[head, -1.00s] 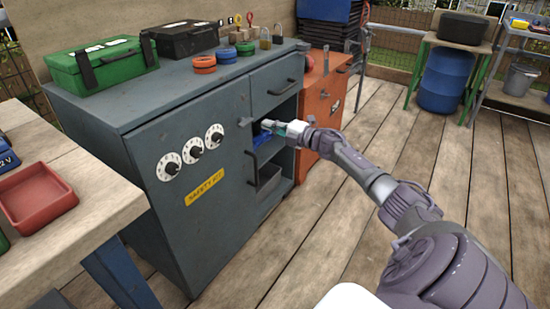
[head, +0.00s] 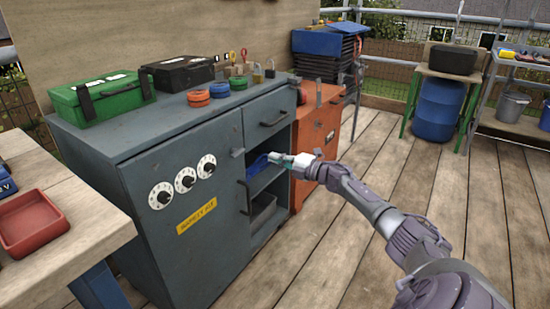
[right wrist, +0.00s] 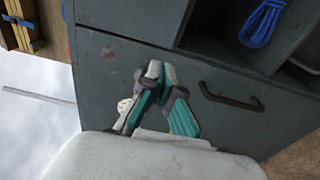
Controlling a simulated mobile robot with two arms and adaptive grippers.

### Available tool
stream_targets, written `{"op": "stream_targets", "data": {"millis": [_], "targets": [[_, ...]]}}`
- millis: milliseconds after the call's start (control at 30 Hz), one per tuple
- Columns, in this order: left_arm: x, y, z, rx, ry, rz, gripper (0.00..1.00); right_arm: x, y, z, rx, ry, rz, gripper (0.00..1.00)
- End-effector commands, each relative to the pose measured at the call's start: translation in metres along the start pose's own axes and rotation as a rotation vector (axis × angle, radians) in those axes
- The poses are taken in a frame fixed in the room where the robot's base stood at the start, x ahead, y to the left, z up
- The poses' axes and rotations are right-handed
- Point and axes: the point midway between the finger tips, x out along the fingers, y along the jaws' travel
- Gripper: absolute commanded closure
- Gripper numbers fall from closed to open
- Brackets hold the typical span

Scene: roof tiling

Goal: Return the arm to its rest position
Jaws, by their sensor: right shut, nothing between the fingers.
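My right gripper (head: 278,158) is shut and empty in the head view, in front of the open compartment of the grey-blue cabinet (head: 150,137). My purple-grey right arm reaches to it from the lower right. In the right wrist view, the teal-padded fingers (right wrist: 160,70) come together at the tips, over the cabinet's grey face (right wrist: 130,30). A blue rope coil (head: 257,164) lies in the compartment, partly behind the gripper. It also shows in the right wrist view (right wrist: 262,22), apart from the fingers. My left gripper is not in view.
An orange cabinet (head: 320,130) stands just beyond my right gripper. A green toolbox (head: 102,98) and tape rolls (head: 198,98) sit on the grey-blue cabinet. A wooden table with a red tray (head: 30,222) is at left. The plank floor (head: 420,180) at right is clear.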

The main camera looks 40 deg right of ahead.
Motion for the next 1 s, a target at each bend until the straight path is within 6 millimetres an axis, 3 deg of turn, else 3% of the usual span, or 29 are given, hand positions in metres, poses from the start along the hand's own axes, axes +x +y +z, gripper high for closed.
{"op": "stream_targets", "data": {"millis": [300, 533, 867, 1000], "targets": [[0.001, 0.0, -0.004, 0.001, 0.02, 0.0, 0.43, -0.043, 0.0, 0.041, -0.001, -0.005, 0.0, 1.0], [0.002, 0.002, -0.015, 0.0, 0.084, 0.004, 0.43, -0.062, 0.001, 0.058, -0.001, -0.002, 0.003, 1.0], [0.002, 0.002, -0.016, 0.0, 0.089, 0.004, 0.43, -0.063, -0.002, 0.057, 0.005, -0.003, 0.001, 1.0], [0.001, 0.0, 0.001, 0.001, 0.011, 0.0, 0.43, -0.039, -0.031, 0.03, 0.065, -0.037, -0.009, 1.0]]}}
